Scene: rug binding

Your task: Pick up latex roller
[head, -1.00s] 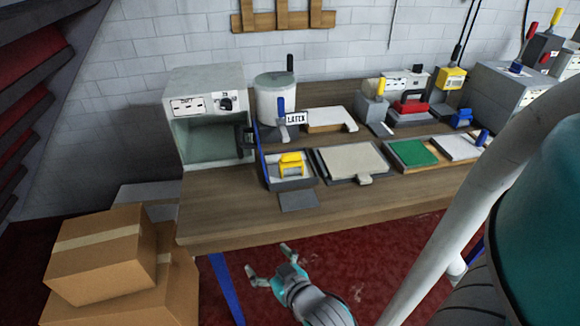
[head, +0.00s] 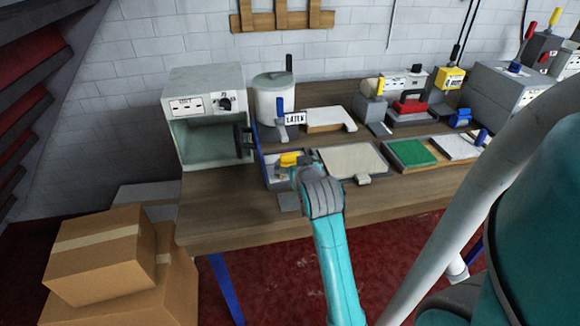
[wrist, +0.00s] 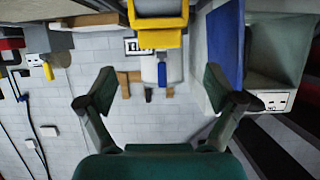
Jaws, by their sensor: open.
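The latex roller, taken to be the yellow-framed tool (head: 289,159), lies in a grey tray with a blue side (head: 271,176) near the front of the bench. In the wrist view, the yellow frame (wrist: 158,41) and a grey part show at the top centre, beyond my fingertips. My gripper (head: 297,172) is at the tray's front right and partly hides the tray and tool in the head view. Its two fingers (wrist: 158,82) are spread wide in the wrist view with nothing between them. Contact with the tool cannot be seen.
A white pot (head: 276,101) with a LATEX label stands behind the tray. An open-fronted grey box (head: 205,120) stands to its left. A beige pad (head: 350,160) and a green pad (head: 409,152) lie to its right. Cardboard boxes (head: 100,255) sit at lower left.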

